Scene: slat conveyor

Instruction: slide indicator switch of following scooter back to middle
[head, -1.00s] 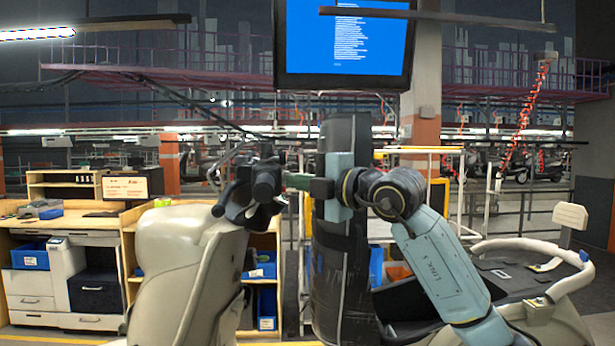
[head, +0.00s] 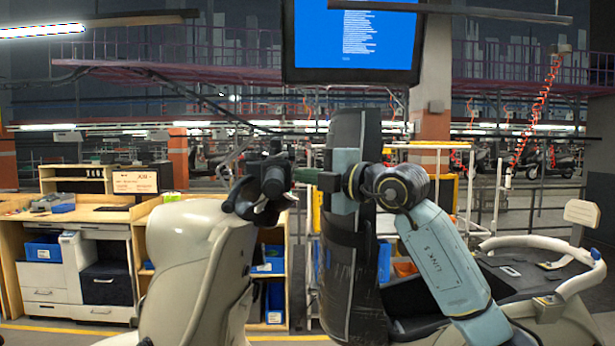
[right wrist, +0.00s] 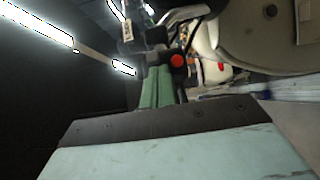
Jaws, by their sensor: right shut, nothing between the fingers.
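The scooter (head: 198,260) stands at lower left in the head view, showing its beige bodywork. Its black handlebar switch housing (head: 268,178) is above the body, at the tip of my right gripper (head: 303,175). In the right wrist view the green fingers of my right gripper (right wrist: 158,88) are shut and empty, close beside the black housing with a red button (right wrist: 177,60). I cannot tell whether they touch it. The indicator switch itself and its position cannot be made out. My left gripper is not in view.
Another scooter part with a white rail (head: 530,240) and black deck stands at lower right. A wooden workbench (head: 110,210) with drawers is at left. A shelf with blue bins (head: 270,262) stands behind the scooter. A blue screen (head: 352,40) hangs above.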

